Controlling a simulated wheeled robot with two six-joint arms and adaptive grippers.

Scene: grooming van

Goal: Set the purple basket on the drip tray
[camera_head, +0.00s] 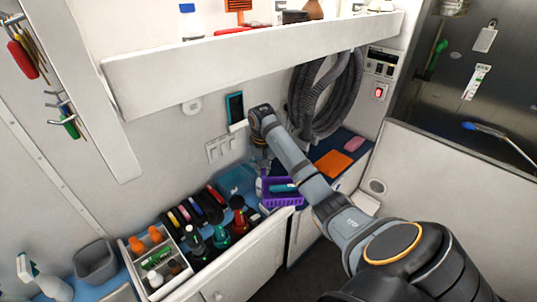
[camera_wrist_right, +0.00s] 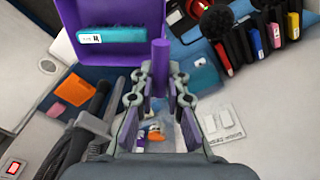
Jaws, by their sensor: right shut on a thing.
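The purple basket (camera_head: 284,198) is over the counter in the head view, and a teal item with a white label (camera_wrist_right: 110,35) lies in it. In the right wrist view the basket (camera_wrist_right: 82,14) fills the upper left, and its purple upright bar stands between my fingers. My right gripper (camera_wrist_right: 160,78) is shut on the basket; in the head view the gripper (camera_head: 262,162) is partly hidden by its own arm. A blue tray-like thing (camera_head: 234,177) lies left of the basket; I cannot tell whether it is the drip tray. My left gripper is not in view.
An orange cloth (camera_head: 333,163) and a pink item (camera_head: 354,143) lie on the dark blue counter to the right. A caddy of bottles (camera_head: 160,262) and a row of dark holders (camera_head: 193,209) stand left. A white shelf (camera_head: 250,55) and a coiled grey hose (camera_head: 325,95) are above.

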